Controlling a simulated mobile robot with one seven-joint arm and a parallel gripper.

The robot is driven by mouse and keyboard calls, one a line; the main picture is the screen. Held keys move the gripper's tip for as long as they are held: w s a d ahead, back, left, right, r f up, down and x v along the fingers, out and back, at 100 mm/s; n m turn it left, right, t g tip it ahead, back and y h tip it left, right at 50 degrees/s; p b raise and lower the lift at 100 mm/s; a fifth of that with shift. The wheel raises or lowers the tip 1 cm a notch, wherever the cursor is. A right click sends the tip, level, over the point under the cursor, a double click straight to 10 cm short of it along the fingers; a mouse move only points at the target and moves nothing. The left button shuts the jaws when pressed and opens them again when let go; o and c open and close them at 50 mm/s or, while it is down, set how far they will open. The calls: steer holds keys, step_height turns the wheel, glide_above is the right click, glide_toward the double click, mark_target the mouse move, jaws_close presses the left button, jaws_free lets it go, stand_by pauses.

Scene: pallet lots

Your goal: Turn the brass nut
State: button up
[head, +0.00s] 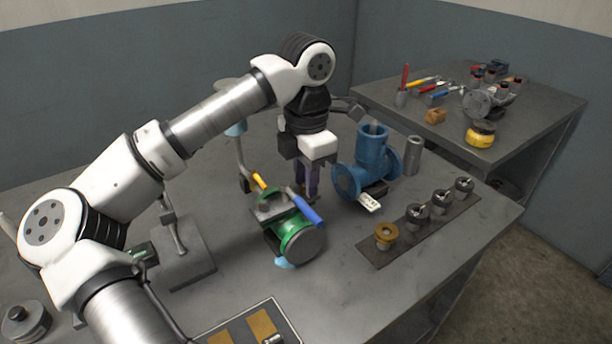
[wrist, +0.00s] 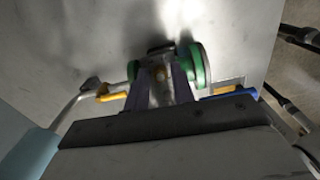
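The brass nut (head: 386,236) sits at the near left end of a dark strip (head: 400,246) on the bench, right of the green valve. A dark hole shows in its top. My gripper (head: 306,196) points down behind the green valve (head: 292,232), well left of the nut and apart from it. In the wrist view my two purple fingers (wrist: 162,84) stand apart, with part of the valve showing between them. They look open and empty; their tips are partly hidden in the head view. I do not make out the nut in the wrist view.
Several grey fittings (head: 441,203) stand along the strip behind the nut. A blue valve body (head: 372,168) and a grey cylinder (head: 412,156) stand behind it. The green valve has blue and yellow handles. Bare bench lies between it and the strip. A second table (head: 540,105) holds tools.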

step_height(320, 180, up, 14)
stand_by(0.6)
steer(key=shift+f, duration=0.15)
